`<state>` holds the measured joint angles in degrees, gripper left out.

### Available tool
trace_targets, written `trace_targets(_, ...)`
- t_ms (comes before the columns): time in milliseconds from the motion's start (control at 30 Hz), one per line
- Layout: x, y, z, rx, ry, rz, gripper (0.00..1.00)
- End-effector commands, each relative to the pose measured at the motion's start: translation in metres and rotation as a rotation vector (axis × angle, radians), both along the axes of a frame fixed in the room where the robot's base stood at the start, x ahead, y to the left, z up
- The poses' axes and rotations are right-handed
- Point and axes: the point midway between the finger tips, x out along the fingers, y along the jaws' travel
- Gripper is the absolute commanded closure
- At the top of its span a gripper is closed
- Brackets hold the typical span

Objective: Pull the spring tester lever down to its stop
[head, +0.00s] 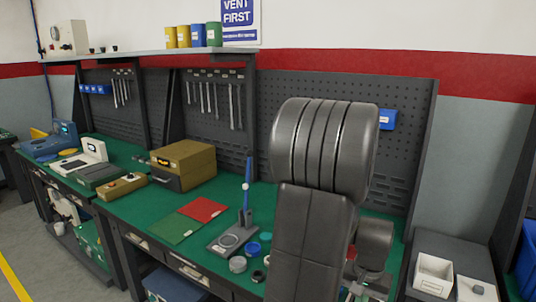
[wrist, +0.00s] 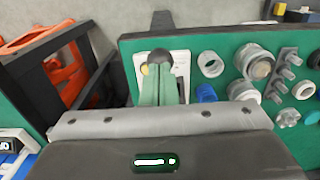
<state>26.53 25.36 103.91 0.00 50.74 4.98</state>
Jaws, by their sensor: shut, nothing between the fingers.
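In the wrist view, my gripper (wrist: 163,88) is shut, with its tapered fingers together and nothing between them. A dark rounded knob (wrist: 160,56) shows at the fingertips; it looks like the tester lever's end, but I cannot tell whether the fingers touch it. A pale plate (wrist: 183,62), apparently the tester's, lies behind the fingers, with a small yellow disc (wrist: 145,69) at its left. The fingers hide much of this device. In the head view my arm covers this area, and the gripper's fingers and lever are not clear.
Grey rings (wrist: 210,64) and a blue ring (wrist: 206,93) lie right of the fingers on the green bench top. In the head view, a stand with an upright blue handle (head: 247,170) is left of my arm. A pegboard (head: 405,120) stands behind the bench.

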Motion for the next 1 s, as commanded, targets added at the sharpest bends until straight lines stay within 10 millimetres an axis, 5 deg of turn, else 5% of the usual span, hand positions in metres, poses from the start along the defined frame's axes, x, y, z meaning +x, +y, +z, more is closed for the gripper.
trace_targets(1000, -0.003, 0.002, -0.023, 0.001, 0.001, 0.0, 1.0)
